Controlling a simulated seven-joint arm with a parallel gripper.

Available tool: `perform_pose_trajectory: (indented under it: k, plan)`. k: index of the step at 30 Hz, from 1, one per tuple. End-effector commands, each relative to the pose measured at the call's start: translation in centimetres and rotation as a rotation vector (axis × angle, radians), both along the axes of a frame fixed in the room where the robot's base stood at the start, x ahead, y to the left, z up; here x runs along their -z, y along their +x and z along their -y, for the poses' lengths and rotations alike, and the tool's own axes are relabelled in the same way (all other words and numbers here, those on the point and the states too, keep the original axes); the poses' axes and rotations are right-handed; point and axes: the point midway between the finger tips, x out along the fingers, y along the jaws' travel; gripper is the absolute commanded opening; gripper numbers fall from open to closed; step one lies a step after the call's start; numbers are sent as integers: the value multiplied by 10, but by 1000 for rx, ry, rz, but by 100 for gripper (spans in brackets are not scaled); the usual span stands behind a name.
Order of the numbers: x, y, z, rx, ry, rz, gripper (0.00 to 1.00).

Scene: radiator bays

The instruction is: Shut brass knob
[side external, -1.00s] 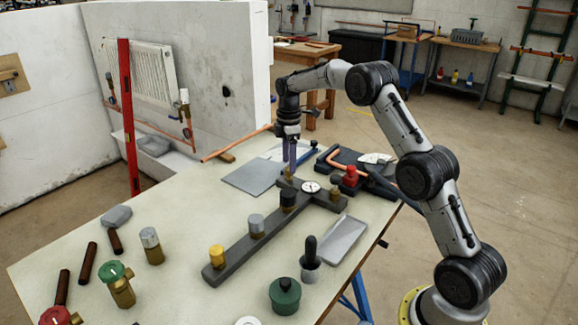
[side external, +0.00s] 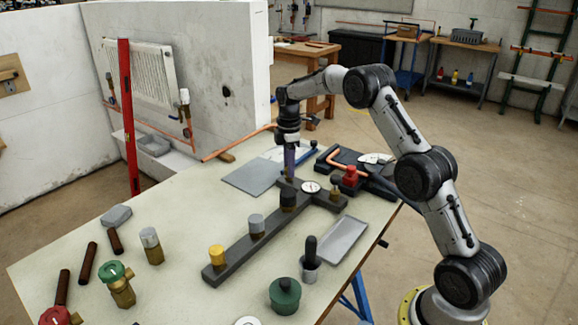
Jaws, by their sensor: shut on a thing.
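A dark grey manifold bar (side external: 238,260) lies on the table with a row of knobs: a yellow-gold one (side external: 216,253) at the near end, a grey one (side external: 256,224), and a black one (side external: 288,194). A small brass fitting (side external: 335,192) stands on the side branch beside a round white gauge (side external: 311,187). My gripper (side external: 289,172) points straight down at the far end of the bar, shut on a small fitting there that its fingers mostly hide. I cannot tell that fitting's colour or how far it is turned.
A red-topped valve (side external: 350,176) and black tools stand just right of the bar. A grey tray (side external: 342,239), a black-handled tool (side external: 310,258) and a green pot (side external: 285,295) lie nearer. Loose valves and brown tubes are at left. The table's left middle is clear.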

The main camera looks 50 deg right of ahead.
Motion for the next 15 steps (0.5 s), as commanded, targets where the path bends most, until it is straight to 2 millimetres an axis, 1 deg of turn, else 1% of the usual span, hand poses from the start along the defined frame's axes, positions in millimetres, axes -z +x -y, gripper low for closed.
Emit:
perform_pose_trajectory:
  k: [8,15]
  plan:
    - [0,0,0,21,0,0,0]
    - [0,0,0,132,0,-1,0]
